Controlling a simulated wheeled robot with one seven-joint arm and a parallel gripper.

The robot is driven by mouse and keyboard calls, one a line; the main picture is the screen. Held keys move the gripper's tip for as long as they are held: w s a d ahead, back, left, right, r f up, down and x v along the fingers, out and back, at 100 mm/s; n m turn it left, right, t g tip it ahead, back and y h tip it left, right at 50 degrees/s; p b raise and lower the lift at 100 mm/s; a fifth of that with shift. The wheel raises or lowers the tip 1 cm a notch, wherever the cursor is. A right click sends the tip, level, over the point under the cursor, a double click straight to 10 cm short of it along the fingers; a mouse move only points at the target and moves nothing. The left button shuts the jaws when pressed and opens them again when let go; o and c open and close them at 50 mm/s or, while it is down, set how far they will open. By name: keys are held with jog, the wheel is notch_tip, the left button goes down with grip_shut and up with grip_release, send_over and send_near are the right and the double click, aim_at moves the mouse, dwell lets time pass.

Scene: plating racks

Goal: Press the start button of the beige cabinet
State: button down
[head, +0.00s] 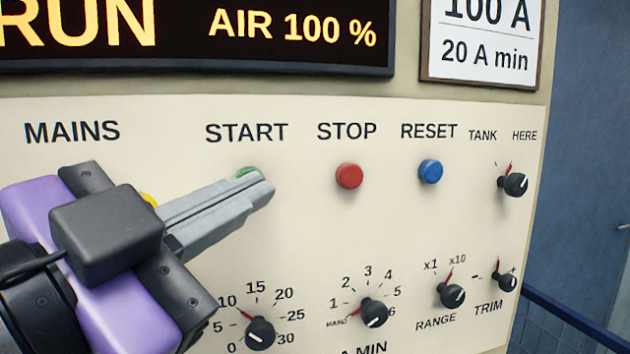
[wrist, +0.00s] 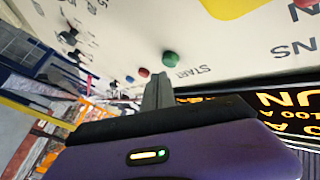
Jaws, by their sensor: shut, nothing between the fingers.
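The beige cabinet (head: 400,110) fills the head view with its control panel. The green start button (head: 248,171) sits under the word START, its lower part hidden behind my gripper's fingers. It shows whole in the wrist view (wrist: 171,57). My gripper (head: 264,187) is shut and empty, its fingers pointing right across the panel in the head view. In the wrist view the fingertips (wrist: 158,78) are just below and left of the green button, with a small gap in the picture. I cannot tell whether they touch the panel.
A red stop button (head: 349,176) and a blue reset button (head: 430,171) stand right of START. Several black knobs, such as the range knob (head: 452,295), stick out below. A display (head: 200,35) above reads RUN and AIR 100 %. A yellow part (head: 149,198) shows behind my gripper.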

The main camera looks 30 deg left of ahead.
jog(key=shift+s, duration=0.1)
jog(key=s+d, duration=0.1)
jog(key=d, duration=0.1)
jog(key=s+d, duration=0.1)
jog(key=s, duration=0.1)
jog(key=shift+d, duration=0.4)
dwell(0.4)
